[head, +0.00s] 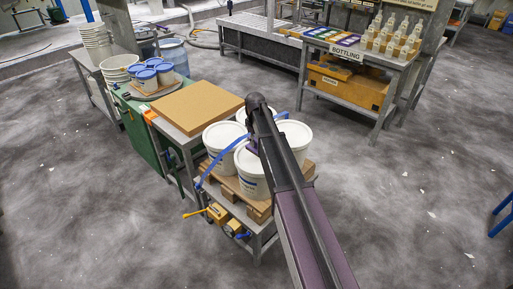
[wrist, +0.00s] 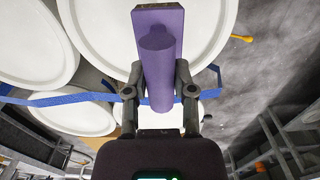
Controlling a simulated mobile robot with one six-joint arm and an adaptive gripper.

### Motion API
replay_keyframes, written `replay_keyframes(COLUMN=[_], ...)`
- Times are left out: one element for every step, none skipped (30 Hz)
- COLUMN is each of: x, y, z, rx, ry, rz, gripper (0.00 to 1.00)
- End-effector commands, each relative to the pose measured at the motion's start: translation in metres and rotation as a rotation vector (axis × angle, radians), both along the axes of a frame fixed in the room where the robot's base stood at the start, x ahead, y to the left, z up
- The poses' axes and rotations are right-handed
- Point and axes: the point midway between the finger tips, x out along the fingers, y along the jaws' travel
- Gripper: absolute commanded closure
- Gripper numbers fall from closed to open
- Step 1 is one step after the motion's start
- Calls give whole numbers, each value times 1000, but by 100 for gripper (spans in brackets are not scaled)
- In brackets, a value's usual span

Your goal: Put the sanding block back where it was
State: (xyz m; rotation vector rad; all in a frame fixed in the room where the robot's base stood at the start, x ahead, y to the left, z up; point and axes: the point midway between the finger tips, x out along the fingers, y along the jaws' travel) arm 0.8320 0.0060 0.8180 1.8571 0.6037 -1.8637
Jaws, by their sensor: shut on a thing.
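A purple block with a rounded grip, which I take to be the sanding block (wrist: 165,25), is held between the fingers of my gripper (wrist: 160,72) in the wrist view. My gripper is shut on its grip. The block is over the white pail lids (wrist: 95,30) in that view; I cannot tell whether it touches one. In the head view a bit of purple (head: 252,146) shows beside my arm among the white pails (head: 250,172). My arm hides most of the gripper there.
A brown board (head: 197,106) lies on the bench behind left. Blue-lidded tubs (head: 146,77) stand farther back. A bottling table (head: 345,52) is at back right.

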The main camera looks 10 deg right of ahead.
Motion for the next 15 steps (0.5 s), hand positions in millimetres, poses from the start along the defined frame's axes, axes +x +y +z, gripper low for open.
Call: replay_keyframes(x=[-1,-1,-1,-1,-1,-1,-1,-1,-1,-1,-1,-1,-1,-1,-1], y=[0,0,0,0,0,0,0,0,0,0,0,0,0,0,0], z=[-10,-13,-16,-19,-21,-24,-26,-27,-29,-29,-30,-30,-30,-30,-30], rx=[0,0,0,0,0,0,0,0,0,0,0,0,0,0,0], ry=[0,0,0,0,0,0,0,0,0,0,0,0,0,0,0], rz=[0,0,0,0,0,0,0,0,0,0,0,0,0,0,0], gripper=[100,100,100,100,100,100,100,100,100,100,100,100,100,100,100])
